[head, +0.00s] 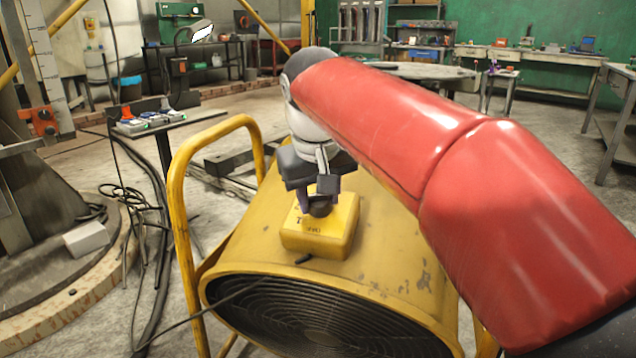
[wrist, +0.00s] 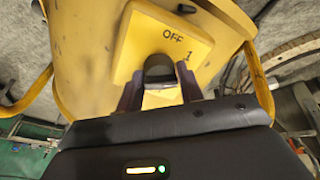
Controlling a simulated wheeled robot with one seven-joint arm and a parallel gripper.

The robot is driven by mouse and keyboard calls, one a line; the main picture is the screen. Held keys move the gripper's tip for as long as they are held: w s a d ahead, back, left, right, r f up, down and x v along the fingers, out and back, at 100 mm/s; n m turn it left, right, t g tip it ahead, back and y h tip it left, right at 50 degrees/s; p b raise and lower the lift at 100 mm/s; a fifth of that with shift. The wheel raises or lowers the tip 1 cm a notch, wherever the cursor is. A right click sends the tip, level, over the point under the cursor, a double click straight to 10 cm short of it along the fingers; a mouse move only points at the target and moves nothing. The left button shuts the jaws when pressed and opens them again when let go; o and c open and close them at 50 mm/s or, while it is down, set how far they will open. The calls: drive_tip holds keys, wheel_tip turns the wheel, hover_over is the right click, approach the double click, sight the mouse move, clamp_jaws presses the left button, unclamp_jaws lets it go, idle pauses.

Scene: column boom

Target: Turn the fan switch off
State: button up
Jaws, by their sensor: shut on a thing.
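The yellow fan (head: 390,270) stands on the floor with its round black grille facing me. A yellow switch box (head: 318,240) sits on top of its drum. In the wrist view, the box (wrist: 145,40) carries the marks "OFF" and "1". The dark switch knob (head: 320,208) stands up from the box. My gripper (head: 318,196) comes down from above and is shut on the knob. In the wrist view, my fingers (wrist: 160,88) lie on either side of the knob (wrist: 159,68). Where the knob points cannot be told.
A yellow tube frame (head: 180,200) rises around the fan's left side. A black cable runs across the grille. A small stand with tools (head: 150,120) is at the left, with loose cables on the floor. Workbenches (head: 530,57) line the back wall.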

drive_tip(key=n+p, duration=0.1)
drive_tip(key=n, duration=0.1)
drive_tip(key=n+p, duration=0.4)
drive_tip(key=n, duration=0.1)
drive_tip(key=shift+w+r+g, duration=0.1)
drive_tip(key=shift+r+g, duration=0.2)
drive_tip(key=n+p, duration=0.3)
drive_tip(key=n, duration=0.1)
drive_tip(key=shift+f+n+p, duration=0.15)
drive_tip(key=shift+n+p, duration=0.25)
drive_tip(key=shift+n, duration=0.3)
drive_tip(key=shift+f+g, duration=0.1)
drive_tip(key=shift+g, duration=0.2)
drive_tip(key=o, duration=1)
drive_tip(key=shift+c, duration=0.2)
drive_tip(key=v, duration=0.8)
drive_tip(key=shift+p, duration=0.45)
